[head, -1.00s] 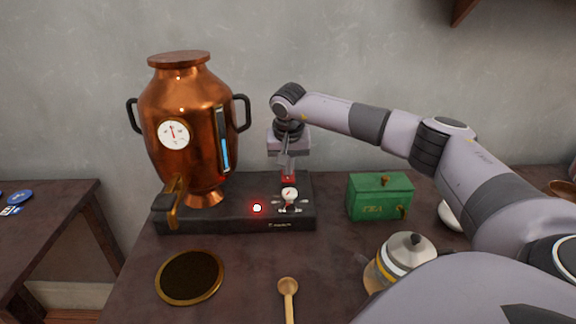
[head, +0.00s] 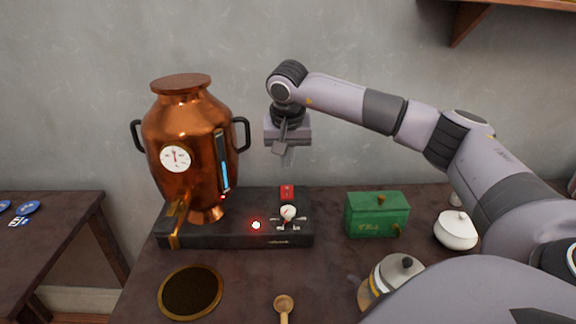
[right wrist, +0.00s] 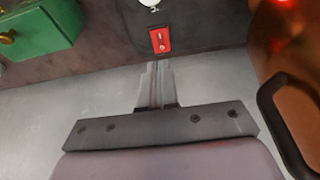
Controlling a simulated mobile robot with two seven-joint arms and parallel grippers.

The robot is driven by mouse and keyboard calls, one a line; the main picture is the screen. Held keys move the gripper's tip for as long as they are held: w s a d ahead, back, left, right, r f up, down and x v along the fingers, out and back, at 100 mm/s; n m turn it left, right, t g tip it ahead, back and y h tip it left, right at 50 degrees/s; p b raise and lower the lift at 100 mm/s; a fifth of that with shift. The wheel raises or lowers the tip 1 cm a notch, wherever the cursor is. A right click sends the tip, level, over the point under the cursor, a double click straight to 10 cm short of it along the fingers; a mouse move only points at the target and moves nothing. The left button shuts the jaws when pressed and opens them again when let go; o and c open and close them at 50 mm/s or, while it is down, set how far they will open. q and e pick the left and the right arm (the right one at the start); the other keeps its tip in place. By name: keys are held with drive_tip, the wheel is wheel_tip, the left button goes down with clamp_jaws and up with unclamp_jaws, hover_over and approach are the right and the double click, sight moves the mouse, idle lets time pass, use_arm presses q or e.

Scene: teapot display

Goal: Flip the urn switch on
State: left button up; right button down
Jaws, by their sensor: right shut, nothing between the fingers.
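The copper urn (head: 190,130) stands on the left of a black base (head: 205,236). The urn switch (head: 287,193) is a red plate with a small lever at the back right of the base; it also shows in the right wrist view (right wrist: 160,40). I cannot tell the lever's position for sure. My right gripper (head: 287,162) is shut and empty, above the switch and apart from it. Its fingertips (right wrist: 157,66) point toward the red plate in the right wrist view. My left gripper is not in view.
A red lamp (head: 256,225) glows on the base, and a small red light (head: 222,197) shows below the urn's blue gauge. A white-knobbed control (head: 288,212) sits before the switch. A green box (head: 376,215), white lidded bowl (head: 456,230) and glass pot (head: 390,280) stand right.

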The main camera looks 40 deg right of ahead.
drive_tip(key=shift+s+a+v, duration=0.1)
drive_tip(key=shift+s+v, duration=0.05)
drive_tip(key=shift+v, duration=0.6)
drive_tip(key=shift+s+a+v, duration=0.1)
drive_tip(key=shift+v, duration=0.6)
drive_tip(key=shift+f, duration=0.1)
drive_tip(key=shift+s+f, duration=0.1)
